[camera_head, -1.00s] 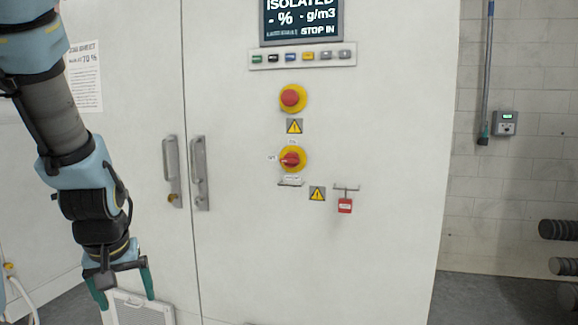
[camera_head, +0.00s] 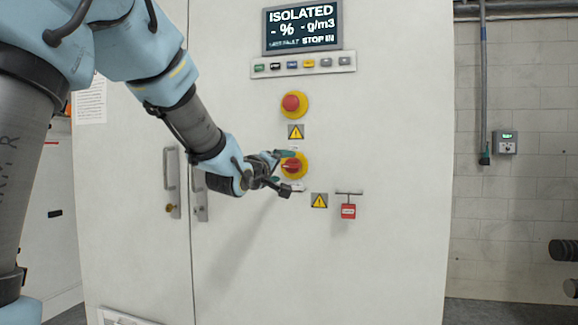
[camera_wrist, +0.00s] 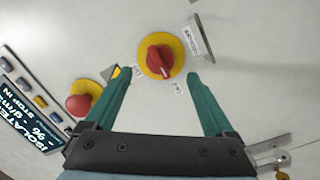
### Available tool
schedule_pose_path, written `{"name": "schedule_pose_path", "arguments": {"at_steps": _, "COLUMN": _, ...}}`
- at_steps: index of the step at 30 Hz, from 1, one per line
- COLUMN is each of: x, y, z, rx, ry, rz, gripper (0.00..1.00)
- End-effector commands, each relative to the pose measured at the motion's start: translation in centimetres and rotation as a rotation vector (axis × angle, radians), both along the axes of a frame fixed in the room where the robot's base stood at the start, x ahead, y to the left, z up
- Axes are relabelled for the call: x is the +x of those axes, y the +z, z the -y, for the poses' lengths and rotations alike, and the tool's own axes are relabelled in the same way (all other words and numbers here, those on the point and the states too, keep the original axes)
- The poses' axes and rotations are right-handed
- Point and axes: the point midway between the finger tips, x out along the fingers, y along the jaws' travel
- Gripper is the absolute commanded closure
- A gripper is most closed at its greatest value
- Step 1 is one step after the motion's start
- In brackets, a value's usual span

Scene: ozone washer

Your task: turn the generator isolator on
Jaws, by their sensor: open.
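The generator isolator is a red rotary knob on a yellow round plate (camera_head: 293,166) on the white cabinet's front. In the wrist view the isolator knob (camera_wrist: 158,61) lies ahead of and between my two green fingers, with clear space on both sides. My gripper (camera_head: 284,172) is open and empty, close in front of the isolator, and partly covers its left side in the head view. The gripper (camera_wrist: 160,84) shows both fingers apart in the wrist view. Whether a fingertip touches the panel cannot be told.
A red emergency button on yellow (camera_head: 293,104) sits above the isolator. A display (camera_head: 302,27) reads ISOLATED, STOP IN, above a button row (camera_head: 303,64). A red padlock tag (camera_head: 348,211) hangs at lower right. Door handles (camera_head: 171,170) are at left.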

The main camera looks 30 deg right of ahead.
Motion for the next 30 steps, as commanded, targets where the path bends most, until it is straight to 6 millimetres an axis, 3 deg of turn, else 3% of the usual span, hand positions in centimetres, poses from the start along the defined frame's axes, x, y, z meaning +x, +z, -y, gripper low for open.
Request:
{"name": "schedule_pose_path", "arguments": {"at_steps": 9, "x": 3.1, "y": 0.1, "z": 3.6, "rx": 0.001, "ry": 0.001, "rz": -0.001, "gripper": 0.12}}
{"name": "schedule_pose_path", "arguments": {"at_steps": 21, "x": 3.7, "y": -0.1, "z": 4.2, "rx": 0.001, "ry": 0.002, "rz": 0.000, "gripper": 0.12}}
{"name": "schedule_pose_path", "arguments": {"at_steps": 30, "x": 3.7, "y": 0.0, "z": 4.2, "rx": 0.001, "ry": 0.002, "rz": 0.000, "gripper": 0.43}}
